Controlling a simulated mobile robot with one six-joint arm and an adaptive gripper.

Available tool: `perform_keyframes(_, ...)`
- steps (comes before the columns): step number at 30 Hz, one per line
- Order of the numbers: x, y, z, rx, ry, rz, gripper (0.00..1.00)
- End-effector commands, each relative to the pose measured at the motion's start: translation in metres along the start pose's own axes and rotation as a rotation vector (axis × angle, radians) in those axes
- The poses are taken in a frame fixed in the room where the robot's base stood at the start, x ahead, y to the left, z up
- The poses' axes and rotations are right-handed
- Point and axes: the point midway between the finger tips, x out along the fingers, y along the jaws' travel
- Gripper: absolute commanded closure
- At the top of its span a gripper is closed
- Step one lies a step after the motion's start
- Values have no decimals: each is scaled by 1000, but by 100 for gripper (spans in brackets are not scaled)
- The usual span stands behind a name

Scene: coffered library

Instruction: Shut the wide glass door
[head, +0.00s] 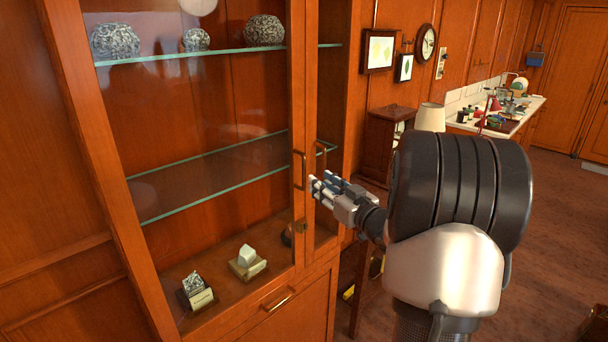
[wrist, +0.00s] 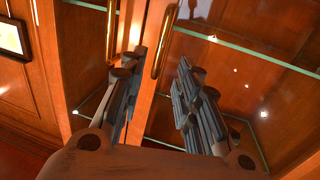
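The wide glass door (head: 298,100) is the left door of a tall wooden cabinet, with a brass bar handle (head: 299,170) on its right stile. It looks shut or nearly shut; I cannot tell whether a small gap is left. In the wrist view this handle (wrist: 164,42) shows ahead of the space between my fingers. My gripper (head: 322,188) is just right of the handle in the head view, in front of the narrow door. My gripper also shows in the wrist view (wrist: 160,66), fingers apart and empty. Contact with the door is not visible.
The narrow right door has its own brass handle (head: 320,160), close beside the first. Glass shelves (head: 210,180) hold ornaments behind the glass. A drawer pull (head: 277,303) is below. A small wooden cabinet (head: 388,140) and lamp (head: 430,117) stand right. Open floor lies at right.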

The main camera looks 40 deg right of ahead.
Motion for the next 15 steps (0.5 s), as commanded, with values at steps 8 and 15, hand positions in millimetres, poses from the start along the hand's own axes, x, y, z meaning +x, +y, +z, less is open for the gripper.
perform_keyframes(8, 61, -1, 2, -2, 1, -3, 70)
perform_keyframes(15, 91, -1, 1, -2, 0, -1, 70)
